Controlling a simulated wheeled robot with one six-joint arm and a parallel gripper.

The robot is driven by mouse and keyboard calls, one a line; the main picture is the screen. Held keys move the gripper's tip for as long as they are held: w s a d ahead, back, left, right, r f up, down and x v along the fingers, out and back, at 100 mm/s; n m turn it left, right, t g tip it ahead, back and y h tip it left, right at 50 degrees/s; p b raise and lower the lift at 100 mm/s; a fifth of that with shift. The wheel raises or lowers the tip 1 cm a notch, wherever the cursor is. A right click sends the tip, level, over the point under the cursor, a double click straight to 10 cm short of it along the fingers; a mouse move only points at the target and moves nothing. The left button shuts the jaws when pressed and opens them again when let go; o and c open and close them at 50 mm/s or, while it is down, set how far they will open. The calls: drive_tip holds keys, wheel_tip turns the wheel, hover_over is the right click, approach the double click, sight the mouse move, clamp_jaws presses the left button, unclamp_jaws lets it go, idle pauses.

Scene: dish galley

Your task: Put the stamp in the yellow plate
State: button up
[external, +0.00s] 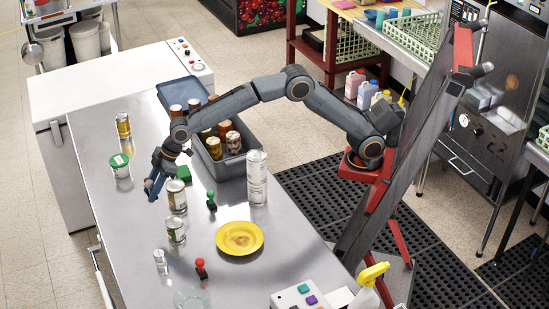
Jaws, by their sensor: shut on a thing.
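The yellow plate (240,237) lies on the steel table with a brownish mark in its middle. My gripper (153,188) points down over the left part of the table, left of the cans, away from the plate. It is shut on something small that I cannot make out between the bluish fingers. A green stamp-like piece with a knob handle (211,201) stands up left of the plate. A similar red piece (201,268) stands nearer the front. I cannot tell which piece is the task's stamp.
Cans (176,195) stand close right of my gripper, with another (175,230) in front. A tall white can stack (257,178) stands behind the plate. A grey bin (228,165) holds several cans. A green-lidded tub (119,166) and gold can (123,126) stand left.

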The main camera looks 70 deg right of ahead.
drive_tip(key=s+d+n+g+y+p, duration=0.15)
drive_tip(key=s+n+g, duration=0.25)
drive_tip(key=s+n, duration=0.75)
drive_tip(key=r+n+g+h, duration=0.1)
drive_tip(key=n+g, duration=0.4)
drive_tip(key=n, duration=0.1)
hover_over(242, 245)
drive_tip(key=w+d, duration=0.2)
drive_tip(key=shift+s+a+m+p, duration=0.1)
drive_tip(key=shift+m+p, duration=0.15)
drive_tip(key=shift+p, duration=0.15)
wheel_tip(242, 245, down, 11)
drive_tip(key=shift+r+p, duration=0.2)
drive_tip(key=shift+p, duration=0.6)
drive_tip(key=shift+c, duration=0.2)
drive_tip(key=shift+f+p, duration=0.55)
drive_tip(key=shift+f, duration=1.65)
drive_tip(key=shift+f, duration=0.2)
drive_tip(key=o, duration=1.2)
drive_tip(key=shift+r, duration=0.1)
drive_tip(key=shift+c, duration=0.2)
drive_tip(key=shift+r, duration=0.1)
